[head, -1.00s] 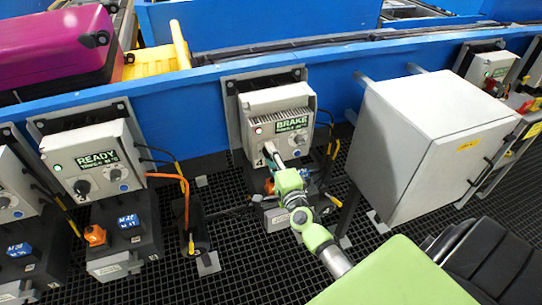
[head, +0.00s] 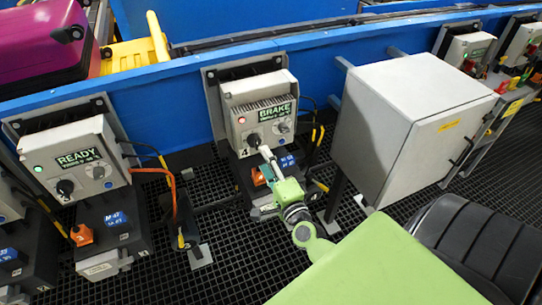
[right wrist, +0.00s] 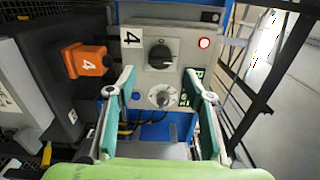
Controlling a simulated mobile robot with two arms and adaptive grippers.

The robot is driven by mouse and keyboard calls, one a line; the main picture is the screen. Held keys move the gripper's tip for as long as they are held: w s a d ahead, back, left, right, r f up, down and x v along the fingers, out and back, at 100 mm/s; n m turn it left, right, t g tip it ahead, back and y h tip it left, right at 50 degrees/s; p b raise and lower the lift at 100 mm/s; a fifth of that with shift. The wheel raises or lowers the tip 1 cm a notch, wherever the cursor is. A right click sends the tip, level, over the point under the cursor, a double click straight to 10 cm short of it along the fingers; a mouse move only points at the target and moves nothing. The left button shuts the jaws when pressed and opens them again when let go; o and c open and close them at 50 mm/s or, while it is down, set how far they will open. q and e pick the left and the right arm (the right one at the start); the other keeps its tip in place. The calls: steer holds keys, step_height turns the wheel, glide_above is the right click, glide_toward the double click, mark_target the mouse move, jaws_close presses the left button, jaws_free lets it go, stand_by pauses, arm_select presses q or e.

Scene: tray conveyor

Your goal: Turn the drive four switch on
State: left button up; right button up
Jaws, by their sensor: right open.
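The drive four control box (head: 268,118) has a lit BRAKE display, a red lamp (head: 241,120), a black rotary knob (head: 254,139) and a light dial (head: 285,126). In the right wrist view the black knob (right wrist: 160,56) sits beside a "4" label (right wrist: 131,37), and the dial (right wrist: 160,97) is below it. An orange switch marked 4 (right wrist: 84,60) is to their left. My right gripper (head: 266,152) is open and empty in front of the box, just below the black knob in the head view. Its fingertips (right wrist: 160,80) are spread wide around the knob-and-dial line. My left gripper is out of view.
A similar box reading READY with a green lamp (head: 65,160) stands at the left. A large grey cabinet (head: 405,125) is close on the right. The blue conveyor wall (head: 190,80) runs behind. A black grid floor (head: 215,265) lies below.

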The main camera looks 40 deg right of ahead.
steer(key=v, duration=0.3)
steer(key=shift+s, duration=0.35)
steer(key=shift+a, duration=0.1)
steer(key=s+a+f+n+g+y, duration=0.2)
steer(key=s+a+f+n, duration=0.15)
steer(key=f, duration=0.75)
steer(key=s+a+f+n+g+y, duration=0.1)
steer(key=s+a+f+n+g, duration=0.3)
steer(key=f, duration=0.7)
steer(key=s+a+f+n+g+y, duration=0.15)
steer(key=s+f+n, duration=0.3)
steer(key=f, duration=0.65)
steer(key=s+a+f+n+g, duration=0.1)
steer(key=s+f+n+g, duration=0.3)
steer(key=s+f, duration=0.4)
steer(key=s+a+f+n+g, duration=0.1)
steer(key=s+f+n+g, duration=0.4)
steer(key=s, duration=1.5)
step_height(320, 180, down, 4)
steer(key=shift+s+f+n, duration=0.1)
steer(key=shift+s+n, duration=0.25)
steer(key=shift+n, duration=0.85)
